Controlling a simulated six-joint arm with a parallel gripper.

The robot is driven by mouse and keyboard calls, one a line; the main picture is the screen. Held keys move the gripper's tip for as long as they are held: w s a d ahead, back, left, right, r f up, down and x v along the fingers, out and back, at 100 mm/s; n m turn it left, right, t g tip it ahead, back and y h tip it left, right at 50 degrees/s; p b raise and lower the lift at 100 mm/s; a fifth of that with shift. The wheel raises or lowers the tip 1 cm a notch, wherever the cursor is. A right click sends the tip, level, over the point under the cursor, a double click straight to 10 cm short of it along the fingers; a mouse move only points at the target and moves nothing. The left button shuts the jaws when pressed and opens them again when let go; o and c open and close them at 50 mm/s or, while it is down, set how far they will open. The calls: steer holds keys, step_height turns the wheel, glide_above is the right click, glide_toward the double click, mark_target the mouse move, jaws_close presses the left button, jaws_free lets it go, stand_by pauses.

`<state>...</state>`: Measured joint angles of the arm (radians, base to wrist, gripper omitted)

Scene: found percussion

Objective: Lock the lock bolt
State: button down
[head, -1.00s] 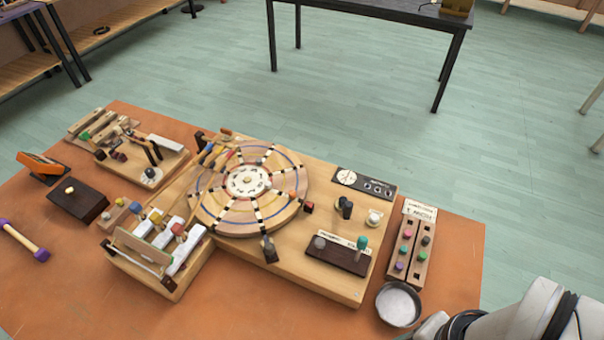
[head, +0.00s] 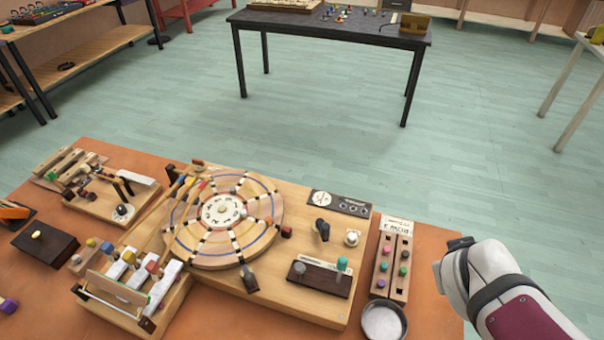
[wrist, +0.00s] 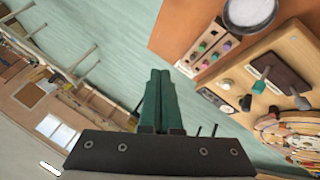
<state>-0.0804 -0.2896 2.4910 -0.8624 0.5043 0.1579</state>
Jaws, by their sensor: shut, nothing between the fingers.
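A round wooden wheel (head: 262,196) with dark and light bands lies on a wooden board (head: 215,277). A dark lever-like piece (head: 249,278) stands at its front edge, and a black knob (head: 322,229) stands to its right. I cannot tell which piece is the lock bolt. The black knob also shows in the wrist view (wrist: 246,103). My gripper's green fingers (wrist: 160,73) are shut together and empty, apart from the board. In the head view my arm is at the right, and its fingers cannot be made out.
A dark block (head: 318,281) with a grey and a green knob sits at the board's front right. Right of the board are a peg block (head: 392,258) and a round metal pan (head: 384,321). A black table (head: 330,24) stands beyond open floor.

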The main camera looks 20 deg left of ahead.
mark_target(247, 274)
steer(key=w+a+n+t+y, duration=0.2)
steer(key=w+a+n+y, duration=0.4)
steer(key=a+n, duration=0.6)
steer(key=s+a+f+n+g+y, duration=0.2)
steer(key=s+a+f+n+g, duration=0.1)
steer(key=s+a+n+g, duration=0.1)
steer(key=s+a+f+n+g+y, duration=0.2)
steer(key=s+a+f+n+g, duration=0.2)
steer(key=s+a+n, duration=0.3)
steer(key=shift+s+f+n+g, duration=0.3)
steer(key=shift+s+g, duration=0.5)
steer(key=shift+s, duration=0.4)
steer(key=shift+a, duration=0.1)
steer(key=a+f, duration=0.2)
steer(key=a, duration=0.1)
steer(key=w+a+f, duration=0.1)
steer(key=a+f, duration=0.5)
steer(key=shift+w+a, duration=0.15)
steer(key=shift+w, duration=0.25)
